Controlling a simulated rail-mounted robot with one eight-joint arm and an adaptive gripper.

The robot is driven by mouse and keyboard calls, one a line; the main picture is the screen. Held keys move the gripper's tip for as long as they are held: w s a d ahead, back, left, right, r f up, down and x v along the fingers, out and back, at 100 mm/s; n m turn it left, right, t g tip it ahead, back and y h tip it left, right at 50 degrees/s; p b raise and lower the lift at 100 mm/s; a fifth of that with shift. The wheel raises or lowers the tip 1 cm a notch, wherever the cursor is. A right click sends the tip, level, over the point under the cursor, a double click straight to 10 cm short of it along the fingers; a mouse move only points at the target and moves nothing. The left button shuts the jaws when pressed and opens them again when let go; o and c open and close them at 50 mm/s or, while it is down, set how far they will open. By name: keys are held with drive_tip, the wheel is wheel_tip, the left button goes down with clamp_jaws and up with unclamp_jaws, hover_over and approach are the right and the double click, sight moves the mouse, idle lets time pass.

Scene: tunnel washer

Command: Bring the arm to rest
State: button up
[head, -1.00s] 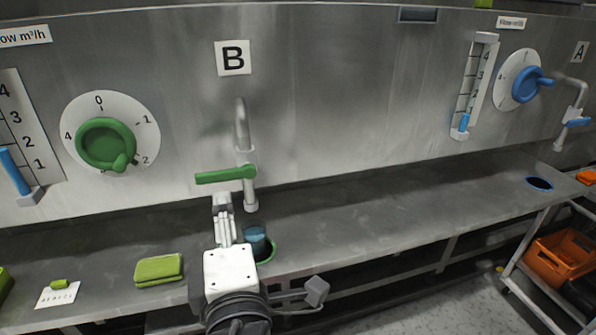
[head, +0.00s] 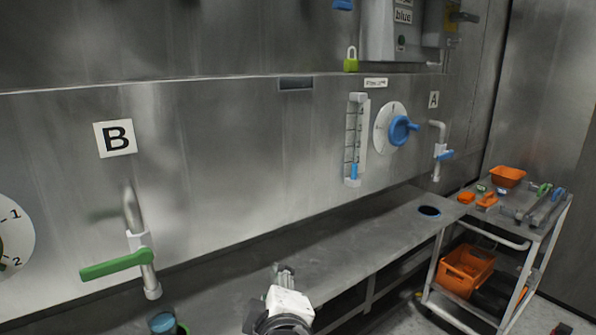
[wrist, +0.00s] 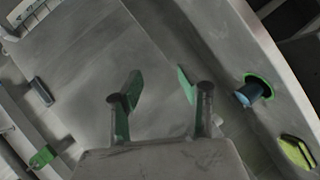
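My gripper (head: 283,270) is low in the middle of the head view, above the grey ledge and to the right of tap B. In the wrist view my gripper (wrist: 162,98) has its two fingers spread apart with nothing between them, so it is open and empty. Both fingers have green inner faces. Tap B (head: 137,235) with its green lever (head: 117,265) stands left of the gripper, apart from it. A blue cup (head: 162,323) is at the bottom edge of the head view; the wrist view shows it in a green-rimmed hole (wrist: 262,82).
The ledge (head: 345,240) runs right to a blue-rimmed hole (head: 429,211) under tap A (head: 438,150). A cart (head: 535,232) with tools and orange bins stands at the right. A yellow-green sponge (wrist: 297,152) lies near the cup. The ledge right of my gripper is largely clear.

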drive_tip(key=s+d+f+m+g, duration=0.2)
drive_tip(key=d+m, duration=0.3)
drive_tip(key=d, duration=0.3)
drive_tip(key=s+d+f+m+g+h, duration=0.1)
drive_tip(key=s+d+f+m+g, duration=0.1)
drive_tip(key=d+m, duration=0.3)
drive_tip(key=s+d+f+m+g+h, duration=0.1)
drive_tip(key=d+m, duration=0.4)
drive_tip(key=d, duration=0.6)
wheel_tip(320, 180, down, 2)
drive_tip(key=shift+s+g, duration=0.55)
drive_tip(key=shift+g, duration=0.35)
